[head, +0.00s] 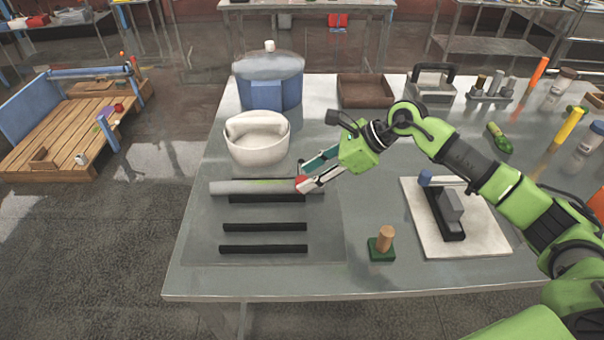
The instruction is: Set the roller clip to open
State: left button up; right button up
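A pale grey roller-like tube (235,187) lies left to right on the mat at the left of the table, along a black bar. A thin green line shows on its upper side. A small red piece (301,184) sits at the tube's right end; it may be the roller clip, but its setting is too small to tell. My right gripper (304,179) reaches in from the right with its fingertips at the red piece. The fingers look somewhat apart, but whether they grip it is unclear. My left gripper is not in view.
Two black bars (264,227) lie on the mat in front of the tube. A white bowl (257,145) and a blue lidded pot (270,90) stand behind. A white board (475,240) with a grey-black device and a green-based wooden peg (382,250) are to the right.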

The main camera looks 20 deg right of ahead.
aim_at(304, 179)
jog(key=shift+p+x, duration=0.3)
jog(key=shift+x, duration=1.25)
jog(key=shift+c, duration=0.3)
jog(key=shift+d, duration=0.1)
grip_shut()
